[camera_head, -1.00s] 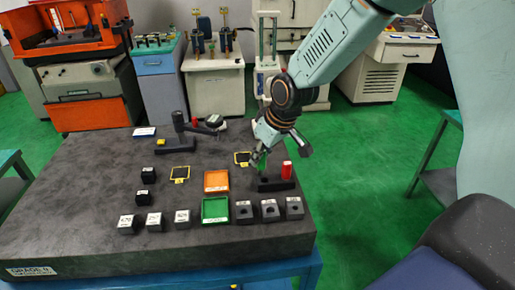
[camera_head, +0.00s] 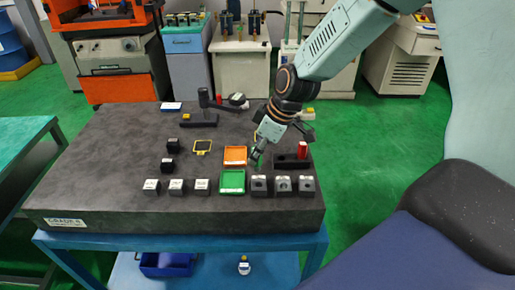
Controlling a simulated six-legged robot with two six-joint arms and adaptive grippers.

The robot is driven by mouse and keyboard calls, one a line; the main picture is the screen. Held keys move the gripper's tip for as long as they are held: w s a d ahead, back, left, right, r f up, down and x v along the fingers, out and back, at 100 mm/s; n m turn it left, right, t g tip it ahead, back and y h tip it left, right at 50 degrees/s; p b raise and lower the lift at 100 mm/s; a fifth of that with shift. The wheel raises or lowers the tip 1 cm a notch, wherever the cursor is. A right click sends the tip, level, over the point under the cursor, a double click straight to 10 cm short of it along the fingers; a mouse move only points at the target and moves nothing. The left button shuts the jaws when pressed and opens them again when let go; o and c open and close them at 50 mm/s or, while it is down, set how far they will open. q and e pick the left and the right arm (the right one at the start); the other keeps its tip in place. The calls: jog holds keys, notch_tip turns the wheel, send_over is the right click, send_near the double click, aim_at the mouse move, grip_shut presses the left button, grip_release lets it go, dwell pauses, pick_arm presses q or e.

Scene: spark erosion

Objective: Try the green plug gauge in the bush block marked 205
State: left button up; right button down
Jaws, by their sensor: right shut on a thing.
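My right gripper (camera_head: 256,157) is shut on the green plug gauge (camera_head: 254,162), of which only a small green part shows below the fingers. It is held left of the black stand (camera_head: 290,162), above the plate, close to the green tray. A red plug gauge (camera_head: 302,150) stands upright at the stand's right end. Three dark bush blocks with bores, left (camera_head: 259,187), middle (camera_head: 283,186) and right (camera_head: 306,186), sit in a row at the front right. Their markings are too small to read, so I cannot tell which is 205. My left gripper is out of view.
An orange tray (camera_head: 235,148) and a green tray (camera_head: 232,192) lie mid-plate. A dial gauge stand (camera_head: 199,121) is at the back. The dark plate (camera_head: 110,160) is clear at left.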

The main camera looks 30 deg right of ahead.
aim_at(258, 166)
jog(key=shift+r, duration=0.1)
jog(key=shift+s+d, duration=0.15)
jog(key=shift+s+d+f+n, duration=0.1)
jog(key=shift+d+f+n, duration=0.1)
jog(key=shift+d+n, duration=0.15)
jog(key=shift+w+f+b, duration=0.2)
jog(key=shift+f+b, duration=0.3)
jog(key=shift+w+a+f+b, duration=0.1)
jog(key=shift+a+f+b, duration=0.2)
jog(key=shift+f+b, duration=0.2)
jog(key=shift+f, duration=0.3)
jog(key=shift+s+d+f+b, duration=0.15)
jog(key=shift+f+b, duration=0.3)
jog(key=shift+b, duration=0.05)
jog(key=shift+s+d+f+b, duration=0.1)
jog(key=shift+f+b, duration=0.3)
jog(key=shift+b, duration=0.1)
jog(key=shift+w+f+b, duration=0.15)
jog(key=shift+f+b, duration=0.3)
jog(key=shift+f, duration=0.05)
jog(key=shift+w+a+f, duration=0.1)
jog(key=shift+a, duration=0.1)
jog(key=shift+s+d, duration=0.15)
jog(key=shift+s, duration=0.05)
jog(key=shift+w, duration=0.2)
